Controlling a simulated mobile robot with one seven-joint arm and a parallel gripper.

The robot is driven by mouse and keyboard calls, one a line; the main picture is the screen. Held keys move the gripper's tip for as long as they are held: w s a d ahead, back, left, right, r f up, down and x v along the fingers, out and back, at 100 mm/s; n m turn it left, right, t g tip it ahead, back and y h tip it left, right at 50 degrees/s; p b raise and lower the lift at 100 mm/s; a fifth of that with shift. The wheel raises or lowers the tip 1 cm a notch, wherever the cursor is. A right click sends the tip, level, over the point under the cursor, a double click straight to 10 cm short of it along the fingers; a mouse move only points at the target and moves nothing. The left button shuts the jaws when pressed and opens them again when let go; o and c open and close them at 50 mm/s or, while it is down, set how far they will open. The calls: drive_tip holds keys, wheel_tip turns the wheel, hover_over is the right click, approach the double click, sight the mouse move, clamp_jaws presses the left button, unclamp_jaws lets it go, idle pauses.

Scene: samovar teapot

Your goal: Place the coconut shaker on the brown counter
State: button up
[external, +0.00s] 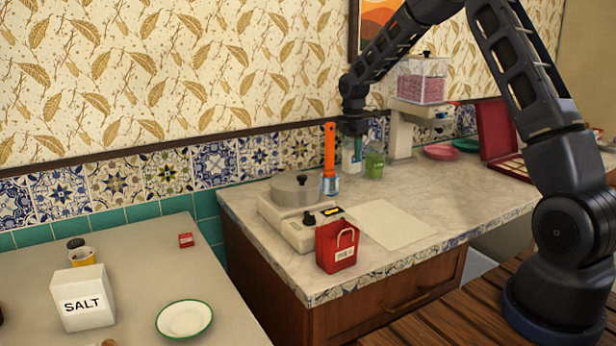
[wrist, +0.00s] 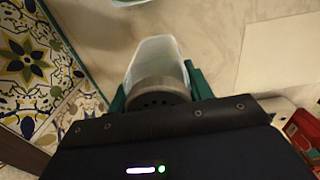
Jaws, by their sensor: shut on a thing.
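The coconut shaker (wrist: 157,80) shows in the wrist view as a whitish container with a grey perforated lid, between teal fingers. My gripper (wrist: 158,88) is shut on it. In the external view my gripper (external: 353,128) is at the back of the marble-topped counter with the brown wooden front (external: 262,285), near the tiled wall. The pale shaker (external: 350,160) shows below it, beside a green cup (external: 375,165). I cannot tell whether the shaker's bottom touches the counter top. My gripper body hides part of it in the wrist view.
An orange-handled utensil (external: 329,155), a scale with a grey pot (external: 293,190) and a red bag (external: 337,247) stand left of the shaker. A white mixer-like dispenser (external: 401,135) stands to its right. A flat pale sheet (external: 385,222) lies in front. A grey counter (external: 125,285) is at left.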

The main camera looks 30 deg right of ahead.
sight(351, 160)
drive_tip(key=shift+f, duration=1.9)
drive_tip(key=shift+f, duration=0.15)
drive_tip(key=o, duration=1.1)
